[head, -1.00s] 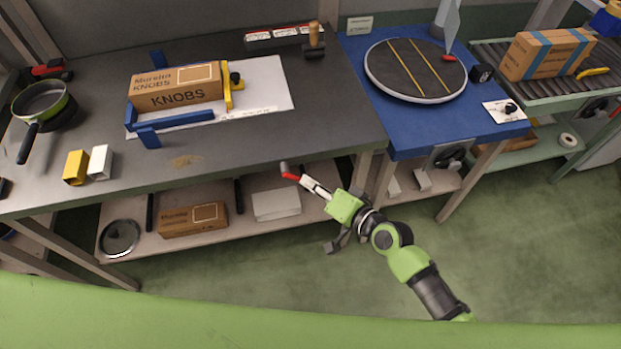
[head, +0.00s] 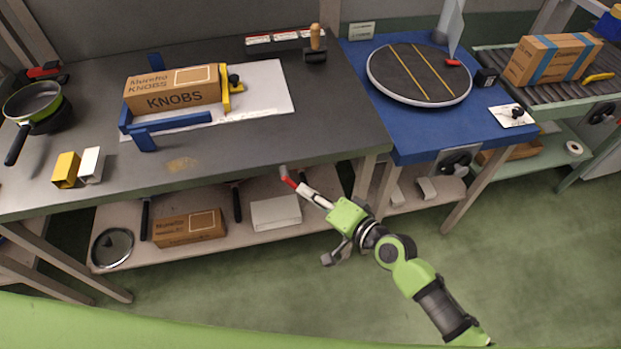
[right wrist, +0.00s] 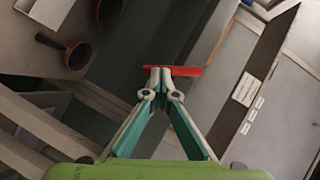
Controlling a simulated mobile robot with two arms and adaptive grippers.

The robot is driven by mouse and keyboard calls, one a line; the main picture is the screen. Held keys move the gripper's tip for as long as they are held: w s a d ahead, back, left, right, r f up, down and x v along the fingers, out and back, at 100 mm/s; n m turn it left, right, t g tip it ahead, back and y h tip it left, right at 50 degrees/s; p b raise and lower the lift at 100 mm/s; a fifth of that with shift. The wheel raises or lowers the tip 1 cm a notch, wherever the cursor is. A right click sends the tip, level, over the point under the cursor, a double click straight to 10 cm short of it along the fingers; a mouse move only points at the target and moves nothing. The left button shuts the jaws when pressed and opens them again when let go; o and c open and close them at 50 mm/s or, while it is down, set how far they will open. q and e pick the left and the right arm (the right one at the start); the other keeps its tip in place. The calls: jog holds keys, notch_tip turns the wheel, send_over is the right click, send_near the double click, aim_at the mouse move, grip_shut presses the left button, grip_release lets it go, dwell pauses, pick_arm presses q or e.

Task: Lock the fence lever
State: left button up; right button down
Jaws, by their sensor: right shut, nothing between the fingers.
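Blue fence rails (head: 180,122) and a yellow upright piece (head: 225,90) frame a cardboard KNOBS box (head: 170,91) on the grey table. A small black knob or lever (head: 236,82) sits beside the yellow piece; its setting is too small to tell. My right gripper (head: 304,188) is shut and empty, just in front of the table's front edge, well below the fence. A red bar (head: 289,181) shows at its fingertips; in the right wrist view the red bar (right wrist: 185,71) crosses behind the shut tips (right wrist: 160,82). I cannot tell whether it is the lever. My left gripper is out of view.
The grey table (head: 240,142) is clear at its front right. A pan (head: 35,103) and small yellow and white blocks (head: 66,169) are at left. A blue table (head: 420,135) with a round turntable (head: 418,73) stands at right.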

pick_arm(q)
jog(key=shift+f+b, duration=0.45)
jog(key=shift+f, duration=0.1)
pick_arm(e)
jog(key=shift+s+a+f, duration=0.2)
jog(key=shift+a+f, duration=0.45)
jog(key=shift+a, duration=0.05)
dwell(1.1)
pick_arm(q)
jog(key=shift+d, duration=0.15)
